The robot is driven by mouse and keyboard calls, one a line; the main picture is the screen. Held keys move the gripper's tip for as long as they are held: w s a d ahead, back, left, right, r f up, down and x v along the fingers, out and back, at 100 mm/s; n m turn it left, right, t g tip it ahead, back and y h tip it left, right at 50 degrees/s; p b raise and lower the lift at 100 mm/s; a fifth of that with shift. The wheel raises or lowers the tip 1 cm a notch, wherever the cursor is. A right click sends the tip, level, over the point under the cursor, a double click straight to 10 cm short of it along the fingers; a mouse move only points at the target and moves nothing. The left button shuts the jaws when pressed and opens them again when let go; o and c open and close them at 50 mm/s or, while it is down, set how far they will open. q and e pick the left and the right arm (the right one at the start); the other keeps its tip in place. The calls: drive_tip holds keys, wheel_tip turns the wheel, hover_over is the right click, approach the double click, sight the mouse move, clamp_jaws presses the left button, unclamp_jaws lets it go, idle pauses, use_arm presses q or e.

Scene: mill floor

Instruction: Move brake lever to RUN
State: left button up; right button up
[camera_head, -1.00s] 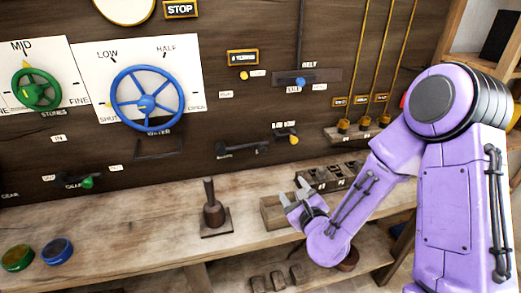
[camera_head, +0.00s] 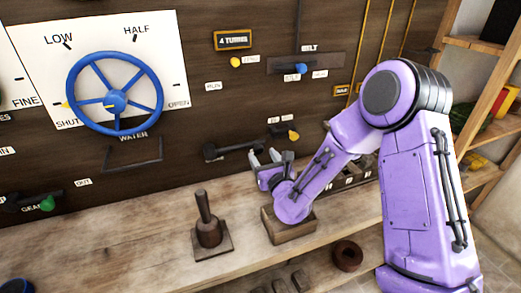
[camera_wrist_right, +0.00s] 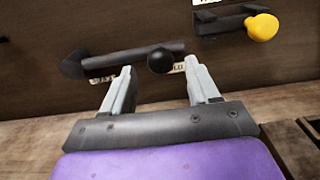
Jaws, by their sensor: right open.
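A black lever (camera_head: 235,148), which looks like the brake lever, is mounted on the dark wooden panel. In the right wrist view the black lever (camera_wrist_right: 130,57) lies nearly level, with its round black knob (camera_wrist_right: 161,61) at the right end. Small labels beside it are partly hidden and too blurred to read. My right gripper (camera_head: 273,160) is open and empty, just below and in front of the knob end. In the right wrist view the fingers of my right gripper (camera_wrist_right: 158,75) stand apart on either side below the knob. My left gripper is not in view.
A yellow-knobbed lever (camera_head: 291,134) sits close to the upper right. A blue WATER wheel (camera_head: 115,97) is on the left. On the wooden bench (camera_head: 130,240) stand an upright dark handle on a base (camera_head: 208,232) and a wooden box (camera_head: 289,232) below my right arm.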

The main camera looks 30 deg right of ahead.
sight(260, 151)
drive_tip(key=x, duration=0.3)
clamp_jaws()
drive_tip(key=shift+r, duration=0.1)
